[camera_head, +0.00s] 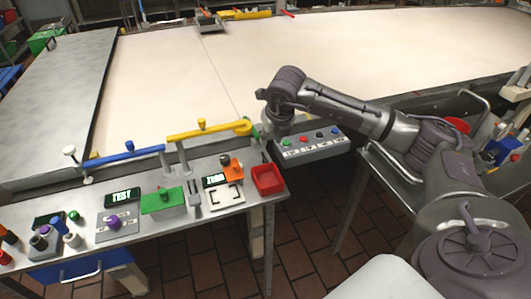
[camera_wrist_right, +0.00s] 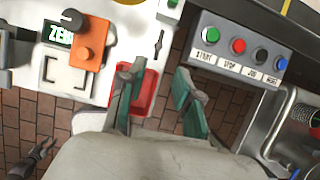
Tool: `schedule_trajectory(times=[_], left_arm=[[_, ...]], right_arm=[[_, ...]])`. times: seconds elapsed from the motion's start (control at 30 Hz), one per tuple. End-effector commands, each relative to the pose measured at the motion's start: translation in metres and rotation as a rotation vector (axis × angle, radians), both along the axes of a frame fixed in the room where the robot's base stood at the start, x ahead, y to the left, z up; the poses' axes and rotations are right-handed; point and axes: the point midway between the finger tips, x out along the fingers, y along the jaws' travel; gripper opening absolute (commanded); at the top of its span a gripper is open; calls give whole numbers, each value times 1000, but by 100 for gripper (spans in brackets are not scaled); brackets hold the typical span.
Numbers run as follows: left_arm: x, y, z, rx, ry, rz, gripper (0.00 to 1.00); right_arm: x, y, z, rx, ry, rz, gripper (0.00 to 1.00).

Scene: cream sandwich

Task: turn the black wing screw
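A small slim dark piece that looks like the black wing screw (camera_wrist_right: 158,43) stands on the pale table in the right wrist view, above the red tray. In the head view a small dark shape (camera_head: 265,157) shows just above the red tray; its form is too small to make out. In the head view the right gripper (camera_head: 266,128) hangs near the table's right end.
The red tray (camera_head: 268,179) lies at the table corner. An orange block (camera_wrist_right: 90,42) with a black knob stands left of it. A button box (camera_head: 318,147) is right of the gripper. A yellow handle (camera_head: 205,130) runs along the table's back edge.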

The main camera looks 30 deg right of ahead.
Motion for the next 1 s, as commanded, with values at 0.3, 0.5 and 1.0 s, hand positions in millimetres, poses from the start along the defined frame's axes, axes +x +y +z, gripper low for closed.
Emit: schedule_trajectory(times=[0.3,0.5,1.0], left_arm=[[0,0,19,0,1,0,40],[0,0,24,0,1,0,40],[0,0,25,0,0,0,40]], right_arm=[[25,-4,-62,3,3,2,33],[36,-7,-89,3,2,2,33],[40,-8,-99,2,-1,4,23]])
